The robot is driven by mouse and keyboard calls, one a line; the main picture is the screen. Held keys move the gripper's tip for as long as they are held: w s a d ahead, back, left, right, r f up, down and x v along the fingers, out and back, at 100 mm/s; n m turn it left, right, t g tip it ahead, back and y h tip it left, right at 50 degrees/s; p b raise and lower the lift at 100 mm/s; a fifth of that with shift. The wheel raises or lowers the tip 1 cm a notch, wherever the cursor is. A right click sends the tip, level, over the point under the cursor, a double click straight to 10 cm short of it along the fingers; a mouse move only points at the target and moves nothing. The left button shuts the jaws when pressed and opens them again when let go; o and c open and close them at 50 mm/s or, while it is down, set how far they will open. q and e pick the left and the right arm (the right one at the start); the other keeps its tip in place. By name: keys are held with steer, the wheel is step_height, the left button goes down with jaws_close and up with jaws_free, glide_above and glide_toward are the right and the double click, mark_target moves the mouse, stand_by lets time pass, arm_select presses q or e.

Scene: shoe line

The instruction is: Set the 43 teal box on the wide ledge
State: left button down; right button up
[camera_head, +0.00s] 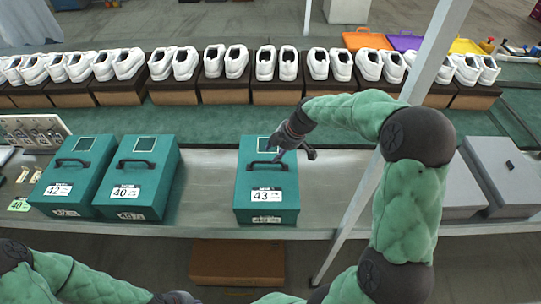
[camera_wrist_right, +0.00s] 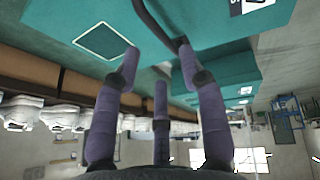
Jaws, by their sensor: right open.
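The 43 teal box (camera_head: 267,205) stands upright on the grey shelf (camera_head: 210,185), with a black handle and a white 43 label on its front. My right gripper (camera_head: 292,150) is open above the lid, close to the handle. In the right wrist view, open fingers (camera_wrist_right: 160,60) are close to the dark handle (camera_wrist_right: 153,22) and teal lid (camera_wrist_right: 70,15) of a box. I cannot tell whether they touch it. My left arm enters at the bottom left, but its gripper is not in view. I cannot tell which surface is the wide ledge.
Teal boxes marked 40 (camera_head: 140,180) and 42 (camera_head: 75,178) stand to the left. Grey boxes (camera_head: 500,175) stand to the right, past a slanted post (camera_head: 355,205). Bare shelf lies left of the 43 box. White shoes (camera_head: 237,60) on brown boxes line the back.

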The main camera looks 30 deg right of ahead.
steer(key=shift+p+v, duration=0.3)
steer(key=shift+v, duration=1.8)
